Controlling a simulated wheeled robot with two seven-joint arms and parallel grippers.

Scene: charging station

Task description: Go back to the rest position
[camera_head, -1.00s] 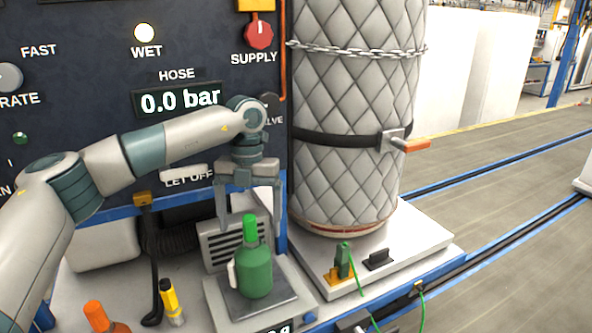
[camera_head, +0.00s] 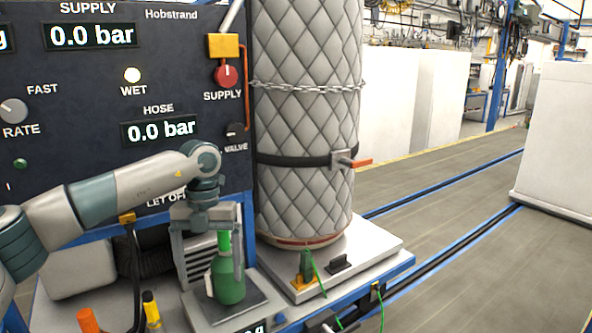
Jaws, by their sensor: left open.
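My left gripper (camera_head: 210,252) points down over the green bottle (camera_head: 230,284). One finger shows to the right of the bottle's bright green neck; the other is hard to make out. The jaws are open, and I cannot tell whether a finger touches the bottle. The bottle stands upright on a dark square plate (camera_head: 256,303) on the scale at the front of the station. My right gripper is not in view.
A quilted grey cylinder (camera_head: 306,120) with chain and strap stands right of the panel (camera_head: 60,90). Orange-topped (camera_head: 88,320) and yellow-topped (camera_head: 151,308) items stand at the lower left. The floor (camera_head: 440,190) at right is open, with blue-edged tracks and a white block (camera_head: 555,140).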

